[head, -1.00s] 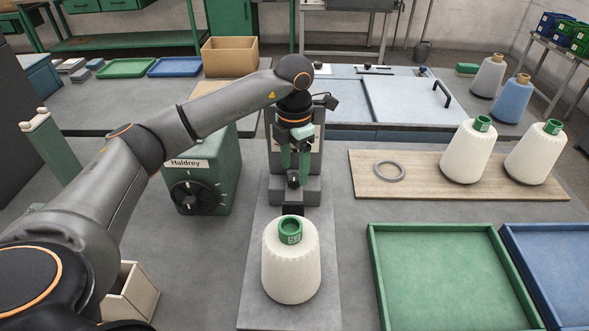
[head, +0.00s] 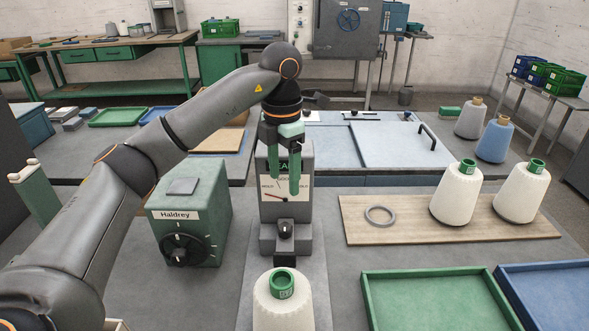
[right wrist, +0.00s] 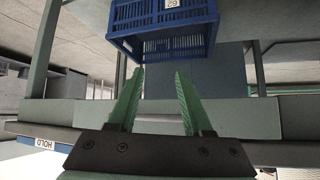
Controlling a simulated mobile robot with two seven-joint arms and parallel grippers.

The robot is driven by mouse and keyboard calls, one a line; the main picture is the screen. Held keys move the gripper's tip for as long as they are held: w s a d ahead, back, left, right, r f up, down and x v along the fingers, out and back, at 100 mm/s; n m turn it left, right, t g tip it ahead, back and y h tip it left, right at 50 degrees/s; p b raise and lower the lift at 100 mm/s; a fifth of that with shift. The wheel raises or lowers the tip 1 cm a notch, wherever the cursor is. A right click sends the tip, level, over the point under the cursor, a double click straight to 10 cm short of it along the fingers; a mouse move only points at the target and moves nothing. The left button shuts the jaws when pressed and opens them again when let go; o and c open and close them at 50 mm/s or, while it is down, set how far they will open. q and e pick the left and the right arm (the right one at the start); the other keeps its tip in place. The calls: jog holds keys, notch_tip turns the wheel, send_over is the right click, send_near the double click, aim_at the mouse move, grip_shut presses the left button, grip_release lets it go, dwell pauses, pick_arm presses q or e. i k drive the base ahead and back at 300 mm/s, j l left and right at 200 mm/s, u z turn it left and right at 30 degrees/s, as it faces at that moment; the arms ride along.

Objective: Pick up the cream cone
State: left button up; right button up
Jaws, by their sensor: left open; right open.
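A cream cone (head: 283,306) with a green tube top stands upright at the bottom middle of the head view, its lower part cut off by the frame edge. Two more cream cones (head: 456,196) (head: 522,193) with green tops stand on a wooden board at the right. My left gripper (head: 282,189) is open and empty, its green fingers pointing down in front of the grey gauge stand, above and behind the nearest cone. My right gripper (right wrist: 159,78) shows only in the right wrist view, open with nothing between its fingers.
The wooden board (head: 400,226) also holds a grey ring (head: 380,216). A green tray (head: 425,275) and a blue tray (head: 550,270) lie at the front right. The green Haldrey box (head: 190,210) stands left of the gauge stand (head: 300,210). A blue crate (right wrist: 165,25) faces my right gripper.

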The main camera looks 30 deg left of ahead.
aim_at(282, 298)
jog(key=k, duration=1)
